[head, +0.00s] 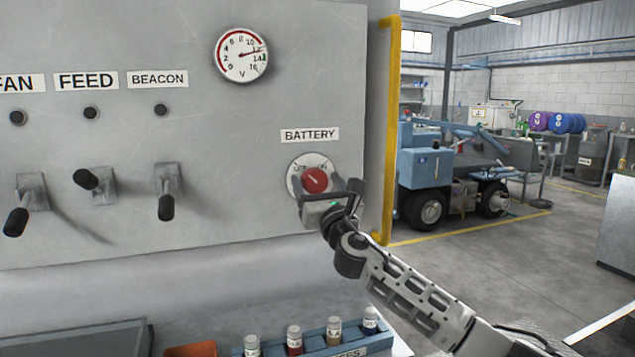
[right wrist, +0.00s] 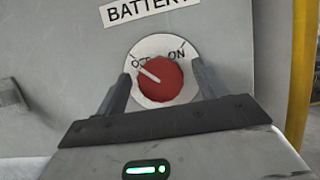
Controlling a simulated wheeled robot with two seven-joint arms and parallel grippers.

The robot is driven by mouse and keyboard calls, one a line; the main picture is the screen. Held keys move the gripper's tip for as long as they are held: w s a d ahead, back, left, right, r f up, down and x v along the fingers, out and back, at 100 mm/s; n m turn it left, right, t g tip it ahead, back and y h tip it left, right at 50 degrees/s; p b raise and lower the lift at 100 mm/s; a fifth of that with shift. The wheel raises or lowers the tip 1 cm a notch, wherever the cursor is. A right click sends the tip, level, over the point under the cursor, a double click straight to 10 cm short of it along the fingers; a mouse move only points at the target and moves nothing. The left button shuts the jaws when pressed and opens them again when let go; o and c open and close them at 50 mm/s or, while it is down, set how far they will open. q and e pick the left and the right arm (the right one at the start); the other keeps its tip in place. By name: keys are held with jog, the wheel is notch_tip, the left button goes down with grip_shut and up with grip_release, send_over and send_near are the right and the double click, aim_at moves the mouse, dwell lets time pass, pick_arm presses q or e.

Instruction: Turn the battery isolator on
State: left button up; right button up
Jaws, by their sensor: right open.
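The battery isolator is a red round knob (head: 315,180) on a white dial under the BATTERY label (head: 310,135) on the grey panel. In the right wrist view the knob (right wrist: 164,84) has a white pointer mark angled up-left, on the OFF side, with ON at the upper right. My right gripper (head: 330,193) is open in front of the dial. Its fingers (right wrist: 162,72) stand to the left and right of the knob, with gaps beside it. Whether they touch the dial plate cannot be told. My left gripper is not in view.
Black toggle levers (head: 166,207) labelled FAN, FEED and BEACON are on the left of the panel. A round voltmeter (head: 240,55) is above. A yellow rail (head: 390,130) edges the panel's right side. Several small bottles stand in a blue rack (head: 345,350) below.

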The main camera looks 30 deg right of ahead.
jog(key=shift+w, duration=0.15)
jog(key=c, duration=1)
